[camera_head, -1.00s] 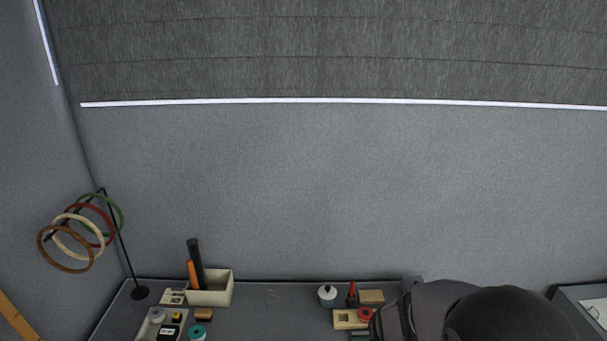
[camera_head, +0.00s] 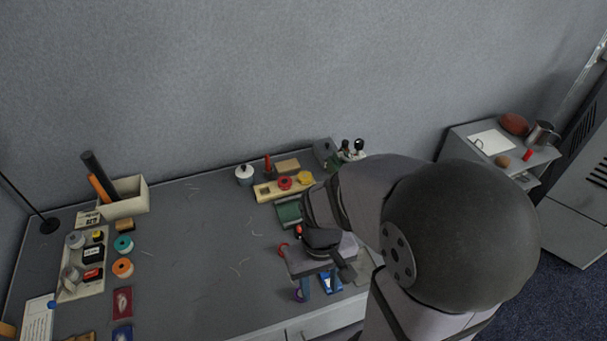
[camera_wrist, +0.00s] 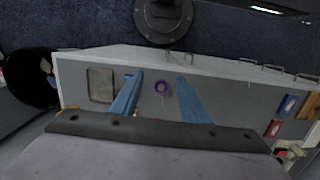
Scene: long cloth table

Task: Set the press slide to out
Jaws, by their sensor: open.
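I cannot pick out the press slide for sure in either view. A grey block (camera_head: 326,154) with dark-knobbed parts (camera_head: 352,148) beside it stands at the back right of the table; I cannot tell whether it is the press. My gripper (camera_wrist: 159,76) is open, its two blue fingers apart and nothing held between them. In the head view it hangs over the right front of the table, and my arm hides part of the table there. A purple ring-shaped item (camera_wrist: 162,87) shows between the fingers, on the table below.
A wooden block with a red and a yellow round piece (camera_head: 268,190) and a green item (camera_head: 289,212) lie behind my gripper. The middle of the table is mostly clear.

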